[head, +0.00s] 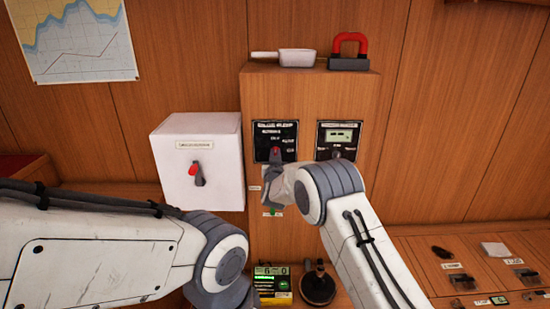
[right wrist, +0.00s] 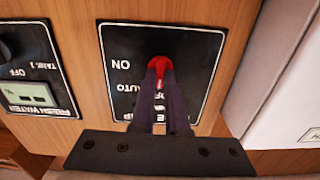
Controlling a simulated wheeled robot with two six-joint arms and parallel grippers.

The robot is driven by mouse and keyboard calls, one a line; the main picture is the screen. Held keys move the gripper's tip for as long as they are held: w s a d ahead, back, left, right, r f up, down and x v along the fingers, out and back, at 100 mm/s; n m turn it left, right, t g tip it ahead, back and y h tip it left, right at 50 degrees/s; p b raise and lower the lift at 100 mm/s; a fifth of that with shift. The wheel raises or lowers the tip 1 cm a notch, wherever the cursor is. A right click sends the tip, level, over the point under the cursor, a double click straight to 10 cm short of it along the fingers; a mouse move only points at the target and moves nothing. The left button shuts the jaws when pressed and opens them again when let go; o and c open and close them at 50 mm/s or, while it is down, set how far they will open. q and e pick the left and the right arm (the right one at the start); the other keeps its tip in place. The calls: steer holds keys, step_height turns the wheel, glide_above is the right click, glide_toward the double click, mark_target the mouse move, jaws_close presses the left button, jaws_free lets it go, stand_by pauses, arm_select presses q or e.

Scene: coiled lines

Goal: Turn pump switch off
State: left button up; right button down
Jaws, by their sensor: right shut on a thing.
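The pump switch is a red knob (right wrist: 160,65) on a black panel (right wrist: 195,55) with white lettering, upside down in the right wrist view. "ON" and "AUTO" can be read at left; other letters are partly covered by the fingers. In the head view the red knob (head: 275,155) sits low on the black panel (head: 275,131). My right gripper (right wrist: 160,80) is shut on the red knob, fingers on both sides of it. Its pointing direction is hard to tell. My left arm shows at lower left in the head view, but its gripper does not show.
A fresh water panel (head: 336,140) with a small display is right of the pump panel. A white scoop (head: 290,57) and a red-handled thing (head: 348,50) lie on top of the cabinet.

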steer(key=shift+n, duration=0.3)
steer(key=c, duration=0.9)
jaws_free()
steer(key=s+b, duration=0.2)
steer(key=s, duration=0.8)
steer(key=shift+s, duration=0.25)
